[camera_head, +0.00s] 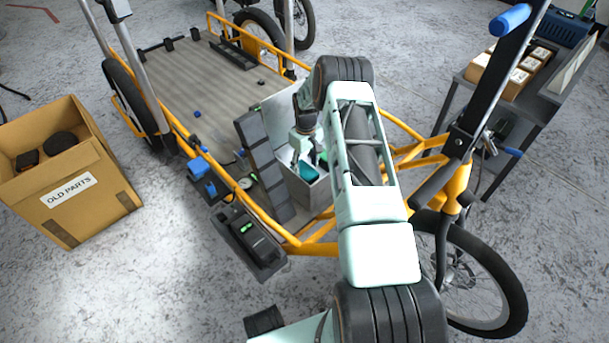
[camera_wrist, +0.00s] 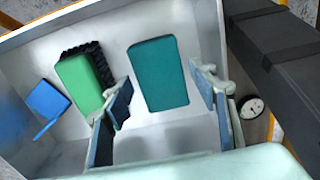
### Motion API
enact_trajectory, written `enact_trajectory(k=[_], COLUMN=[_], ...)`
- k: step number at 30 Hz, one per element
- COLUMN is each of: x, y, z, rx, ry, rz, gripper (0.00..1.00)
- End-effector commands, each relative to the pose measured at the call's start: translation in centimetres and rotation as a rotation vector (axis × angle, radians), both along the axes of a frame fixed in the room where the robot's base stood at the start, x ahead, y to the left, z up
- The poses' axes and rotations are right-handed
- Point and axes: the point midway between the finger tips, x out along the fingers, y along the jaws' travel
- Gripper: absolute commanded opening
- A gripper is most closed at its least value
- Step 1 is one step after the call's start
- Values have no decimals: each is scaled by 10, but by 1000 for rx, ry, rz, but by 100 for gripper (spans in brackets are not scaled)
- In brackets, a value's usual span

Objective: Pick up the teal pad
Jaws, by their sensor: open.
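The teal pad (camera_wrist: 158,74) lies in a light grey bin (camera_wrist: 190,22), to the right of a green block with black bristles (camera_wrist: 82,82). In the head view the teal pad (camera_head: 307,172) shows small inside the grey bin (camera_head: 312,193), partly behind my arm. My gripper (camera_wrist: 165,96) is open above the bin, one finger on each side of the pad in the picture. The fingers appear apart from the pad; their height above it is hard to judge.
A blue item (camera_wrist: 46,101) lies at the bin's left. A black segmented case (camera_head: 262,160) stands beside the bin on the orange cargo bike (camera_head: 215,95). A round gauge (camera_wrist: 251,107) is right of the bin. A cardboard box (camera_head: 70,185) stands on the floor.

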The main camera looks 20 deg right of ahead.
Motion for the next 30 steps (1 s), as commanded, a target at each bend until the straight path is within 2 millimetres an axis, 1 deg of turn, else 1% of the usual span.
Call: enact_trajectory(k=[1, 3, 10, 11, 19, 20, 26, 28, 30], x=[0, 0, 0, 0, 0, 0, 0, 1, 1], y=[0, 0, 0, 0, 0, 0, 0, 0, -1], z=[-12, -18, -19, -19, -19, -19, -18, -13, -3], rx=[0, 0, -1, -1, -1, -1, -1, -1, -2], ry=[0, 0, 0, 0, 0, 0, 0, -1, -3], rz=[0, 0, 0, 1, 0, 0, 0, 0, 0], gripper=[54, 54, 54, 51, 22, 20, 20, 20, 20])
